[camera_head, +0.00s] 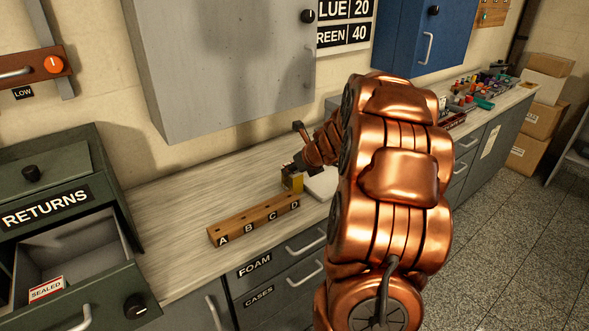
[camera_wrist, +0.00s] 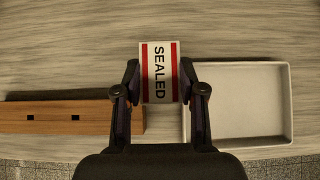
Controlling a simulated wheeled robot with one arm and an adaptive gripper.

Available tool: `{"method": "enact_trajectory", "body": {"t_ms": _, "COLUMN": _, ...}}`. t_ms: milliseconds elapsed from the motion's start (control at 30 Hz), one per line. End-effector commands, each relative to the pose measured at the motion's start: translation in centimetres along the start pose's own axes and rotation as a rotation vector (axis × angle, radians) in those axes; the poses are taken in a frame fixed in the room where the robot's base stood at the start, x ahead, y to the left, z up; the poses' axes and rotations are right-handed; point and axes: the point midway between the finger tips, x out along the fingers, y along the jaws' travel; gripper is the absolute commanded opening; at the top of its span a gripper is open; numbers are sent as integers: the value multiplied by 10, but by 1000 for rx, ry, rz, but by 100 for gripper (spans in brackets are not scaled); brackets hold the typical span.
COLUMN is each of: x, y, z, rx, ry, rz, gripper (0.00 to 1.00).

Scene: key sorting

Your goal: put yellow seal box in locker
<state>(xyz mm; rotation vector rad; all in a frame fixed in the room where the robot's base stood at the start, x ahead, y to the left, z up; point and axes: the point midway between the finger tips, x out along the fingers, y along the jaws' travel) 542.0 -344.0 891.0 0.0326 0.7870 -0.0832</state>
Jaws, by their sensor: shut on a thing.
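The yellow seal box (camera_head: 292,182) is at my gripper, low over the counter near the lettered wooden rack. In the wrist view its top carries a white label (camera_wrist: 160,72) with red bands reading SEALED. My gripper (camera_wrist: 160,95) is shut on it, one finger on each side. My arm partly hides the gripper (camera_head: 298,166) in the head view. A grey wall cabinet (camera_head: 215,80) and a blue wall cabinet (camera_head: 405,40) hang above the counter, both with doors shut. I cannot tell which is the locker. Whether the box touches the counter is unclear.
The wooden rack (camera_head: 250,222) lies left of the box, and a white tray (camera_wrist: 240,100) is right of it. A green RETURNS cabinet (camera_head: 60,180) at left has an open drawer holding a SEALED item (camera_head: 46,289). Small items crowd the far counter.

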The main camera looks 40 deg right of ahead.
Motion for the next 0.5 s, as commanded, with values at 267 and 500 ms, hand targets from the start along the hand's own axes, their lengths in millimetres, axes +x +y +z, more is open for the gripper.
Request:
{"method": "enact_trajectory", "body": {"t_ms": 267, "x": 2, "y": 0, "z": -2, "rx": 1, "ry": 0, "rz": 0, "gripper": 41}}
{"method": "enact_trajectory", "body": {"t_ms": 500, "x": 2, "y": 0, "z": -2, "rx": 1, "ry": 0, "rz": 0, "gripper": 65}}
